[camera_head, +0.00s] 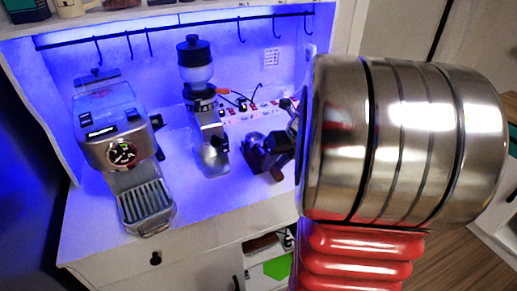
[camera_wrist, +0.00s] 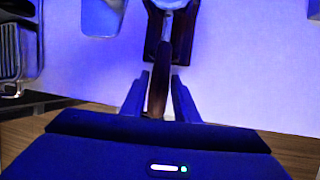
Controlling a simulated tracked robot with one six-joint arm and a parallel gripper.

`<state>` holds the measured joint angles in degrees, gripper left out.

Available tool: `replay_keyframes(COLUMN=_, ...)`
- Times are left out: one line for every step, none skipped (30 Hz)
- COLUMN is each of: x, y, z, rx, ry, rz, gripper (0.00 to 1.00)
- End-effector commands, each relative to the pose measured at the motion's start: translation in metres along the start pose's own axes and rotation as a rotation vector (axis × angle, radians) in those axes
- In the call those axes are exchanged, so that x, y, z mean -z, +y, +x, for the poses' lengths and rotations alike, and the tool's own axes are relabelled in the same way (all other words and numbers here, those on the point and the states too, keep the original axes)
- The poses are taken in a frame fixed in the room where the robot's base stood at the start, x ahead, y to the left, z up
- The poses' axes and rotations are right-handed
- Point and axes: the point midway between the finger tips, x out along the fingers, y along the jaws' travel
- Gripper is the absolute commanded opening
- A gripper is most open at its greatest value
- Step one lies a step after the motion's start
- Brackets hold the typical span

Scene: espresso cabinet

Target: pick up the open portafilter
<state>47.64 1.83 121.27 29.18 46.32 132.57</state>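The open portafilter shows in the wrist view, its round metal basket cut off at the top edge and its dark handle (camera_wrist: 159,78) pointing down toward me. It rests in a dark stand (camera_wrist: 184,38). My gripper (camera_wrist: 159,92) is open, with one finger on each side of the handle and narrow gaps visible on both sides. In the head view the portafilter and stand (camera_head: 262,155) sit on the white counter right of the grinder. My arm's large metal cylinder hides most of my gripper there.
The espresso machine (camera_head: 117,140) stands at the counter's left, with the grinder (camera_head: 205,110) between it and the stand. Cables and a power strip (camera_head: 245,110) lie behind. A hook rail (camera_head: 180,27) runs above. The counter (camera_head: 215,200) is bare in front of the grinder.

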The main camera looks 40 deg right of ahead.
Motion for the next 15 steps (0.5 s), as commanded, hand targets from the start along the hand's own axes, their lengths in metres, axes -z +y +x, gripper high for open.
replay_keyframes(x=0.0000, y=0.0000, z=-0.0001, rx=0.000, ry=0.000, rz=0.000, gripper=0.24)
replay_keyframes(x=0.0000, y=0.0000, z=-0.0001, rx=0.000, ry=0.000, rz=0.000, gripper=0.22)
replay_keyframes(x=0.0000, y=-0.0001, z=-0.0001, rx=0.000, ry=0.000, rz=0.000, gripper=0.19)
replay_keyframes(x=0.0000, y=-0.0001, z=-0.0001, rx=0.000, ry=0.000, rz=0.000, gripper=0.17)
replay_keyframes(x=0.0000, y=0.0000, z=-0.0001, rx=0.000, ry=0.000, rz=0.000, gripper=0.15)
replay_keyframes(x=0.0000, y=0.0000, z=-0.0001, rx=0.000, ry=0.000, rz=0.000, gripper=0.12)
replay_keyframes(x=0.0000, y=-0.0001, z=-0.0001, rx=0.000, ry=0.000, rz=0.000, gripper=0.10)
replay_keyframes(x=0.0000, y=-0.0001, z=-0.0001, rx=0.000, ry=0.000, rz=0.000, gripper=0.08)
replay_keyframes(x=0.0000, y=-0.0001, z=-0.0001, rx=0.000, ry=0.000, rz=0.000, gripper=0.05)
replay_keyframes(x=0.0000, y=-0.0001, z=-0.0001, rx=0.000, ry=0.000, rz=0.000, gripper=0.03)
replay_keyframes(x=0.0000, y=-0.0001, z=-0.0001, rx=0.000, ry=0.000, rz=0.000, gripper=0.01)
replay_keyframes(x=0.0000, y=-0.0001, z=-0.0001, rx=0.000, ry=0.000, rz=0.000, gripper=0.00)
replay_keyframes(x=0.0000, y=-0.0001, z=-0.0001, rx=0.000, ry=0.000, rz=0.000, gripper=0.00)
replay_keyframes(x=0.0000, y=-0.0001, z=-0.0001, rx=0.000, ry=0.000, rz=0.000, gripper=0.00)
replay_keyframes(x=0.0001, y=-0.0001, z=0.0000, rx=0.000, ry=0.000, rz=0.000, gripper=0.00)
